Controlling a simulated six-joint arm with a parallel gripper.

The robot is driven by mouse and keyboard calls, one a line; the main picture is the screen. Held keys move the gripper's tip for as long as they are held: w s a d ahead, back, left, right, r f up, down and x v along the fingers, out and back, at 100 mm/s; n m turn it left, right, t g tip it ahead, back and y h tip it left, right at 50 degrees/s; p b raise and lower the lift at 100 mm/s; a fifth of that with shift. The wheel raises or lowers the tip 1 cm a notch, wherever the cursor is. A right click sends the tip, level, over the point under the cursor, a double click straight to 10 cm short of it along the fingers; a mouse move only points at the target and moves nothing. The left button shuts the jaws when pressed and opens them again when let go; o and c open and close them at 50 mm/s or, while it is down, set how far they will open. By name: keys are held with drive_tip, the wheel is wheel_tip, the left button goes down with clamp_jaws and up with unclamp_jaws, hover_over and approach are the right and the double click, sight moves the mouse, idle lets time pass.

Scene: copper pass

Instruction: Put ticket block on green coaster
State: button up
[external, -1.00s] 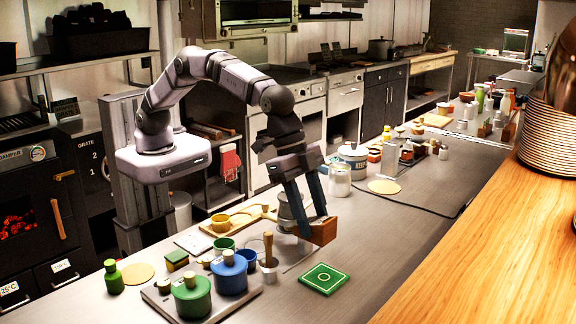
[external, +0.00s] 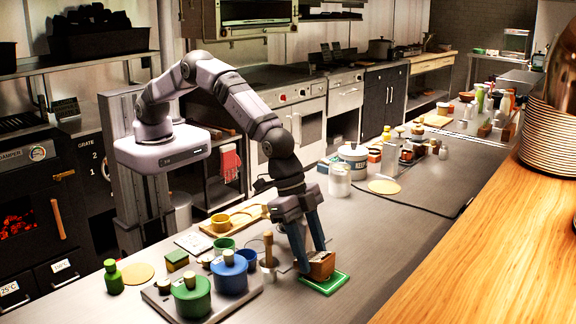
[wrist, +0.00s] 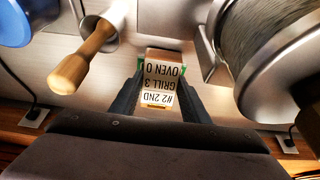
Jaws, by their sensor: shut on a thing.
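The ticket block (external: 321,265) is a small brown wooden block. In the wrist view its white label (wrist: 160,82) shows printed text, upside down. My gripper (external: 312,264) is shut on the block, one finger on each side. Small green edges of the coaster show beside the block in the wrist view.
A wooden-handled tool (external: 268,252) stands just left of my gripper. Blue (external: 229,276) and green (external: 191,297) lidded pots stand further left. The wooden ledge (external: 480,240) runs along the right. The counter right of the coaster is clear.

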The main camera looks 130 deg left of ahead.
drive_tip(key=shift+f, duration=0.1)
drive_tip(key=o, duration=1.1)
drive_tip(key=shift+r, duration=0.2)
drive_tip(key=b+v, duration=0.3)
drive_tip(key=v, duration=0.8)
drive_tip(key=shift+s+r+b, duration=0.25)
drive_tip(key=shift+r+b, duration=0.1)
drive_tip(key=shift+b, duration=0.05)
